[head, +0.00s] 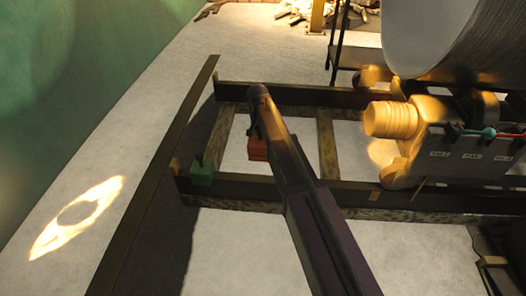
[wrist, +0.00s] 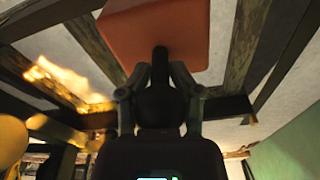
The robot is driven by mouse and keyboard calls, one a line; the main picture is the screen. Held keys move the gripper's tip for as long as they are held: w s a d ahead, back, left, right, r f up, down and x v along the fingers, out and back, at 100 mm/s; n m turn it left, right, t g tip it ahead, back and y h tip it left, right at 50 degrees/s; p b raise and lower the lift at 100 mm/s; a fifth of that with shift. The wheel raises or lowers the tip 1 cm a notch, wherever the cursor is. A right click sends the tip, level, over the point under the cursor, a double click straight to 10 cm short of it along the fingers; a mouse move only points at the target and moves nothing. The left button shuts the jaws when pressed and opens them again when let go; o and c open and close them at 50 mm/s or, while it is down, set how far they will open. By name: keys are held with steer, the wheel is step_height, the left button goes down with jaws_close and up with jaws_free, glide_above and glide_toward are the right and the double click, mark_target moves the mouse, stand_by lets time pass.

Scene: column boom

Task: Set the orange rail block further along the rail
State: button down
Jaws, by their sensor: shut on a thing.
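The orange rail block (head: 258,149) hangs below the end of my arm in the head view, over the open timber frame. In the wrist view the orange block (wrist: 180,32) fills the top middle, with a dark stem toward my gripper. My gripper (wrist: 158,72) is shut on that stem. The head view shows my gripper (head: 256,130) only partly, behind my arm. A dark rail (head: 310,191) runs along the near side of the frame, apart from the block in the picture. The height of the block above it is hard to tell.
Another yellow mark (head: 374,196) lies further right. A long dark beam (head: 150,180) slants along the left. Grey machinery (head: 465,155) with a golden cylinder (head: 391,119) stands right.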

steer(key=shift+a+f, duration=0.1)
steer(key=shift+f, duration=0.05)
stand_by(0.4)
step_height(320, 180, down, 10)
steer(key=b, duration=1)
steer(key=shift+d, duration=0.4)
steer(key=shift+f, duration=0.1)
steer(key=shift+f+b, duration=2.1)
steer(key=shift+b, duration=0.25)
steer(key=shift+s+f+b, duration=0.1)
steer(key=shift+f+b, duration=1.85)
stand_by(1.2)
